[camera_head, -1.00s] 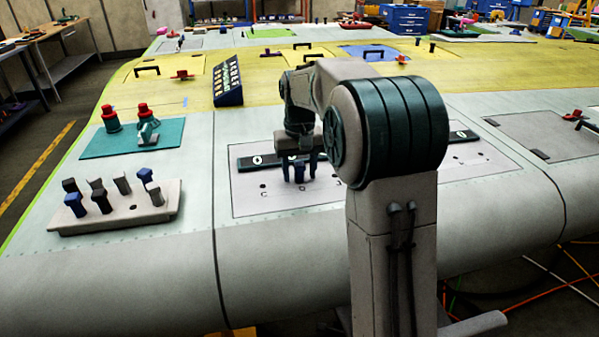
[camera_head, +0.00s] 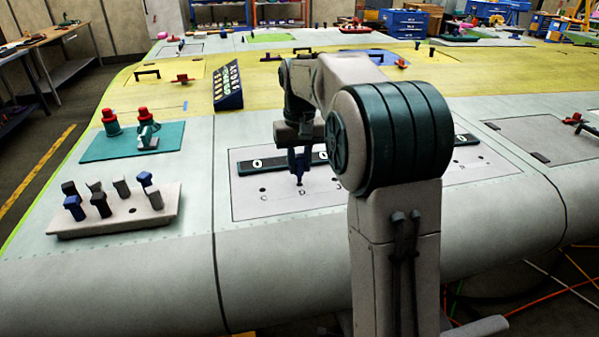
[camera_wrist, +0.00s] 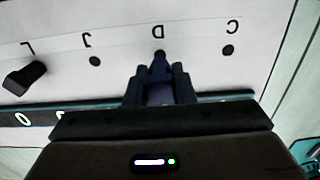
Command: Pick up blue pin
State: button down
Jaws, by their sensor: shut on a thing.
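My gripper (camera_head: 300,165) is shut on a blue pin (camera_wrist: 159,94). The gripper hangs over the white marked panel (camera_head: 245,208). In the wrist view the pin sits between the two fingers (camera_wrist: 159,88), and its narrow tip points at the spot above the letter D. The tip covers that hole, so I cannot tell whether it is clear of it. In the head view the pin (camera_head: 299,177) is small and dark, upright below the fingers.
Holes C (camera_wrist: 228,50) and J (camera_wrist: 95,61) are empty; a dark pin (camera_wrist: 25,77) stands near L. A dark strip (camera_head: 243,166) crosses the panel. A pale rack (camera_head: 165,212) with several pins, two of them blue, and a teal mat (camera_head: 100,150) lie left.

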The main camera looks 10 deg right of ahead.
jog(key=s+a+r+b, duration=0.1)
jog(key=s+a+r, duration=0.6)
jog(key=s+a, duration=0.1)
jog(key=shift+a+r+b, duration=0.2)
jog(key=shift+r+b, duration=0.15)
jog(key=shift+r, duration=0.05)
jog(key=shift+s, duration=0.1)
jog(key=shift+s, duration=0.1)
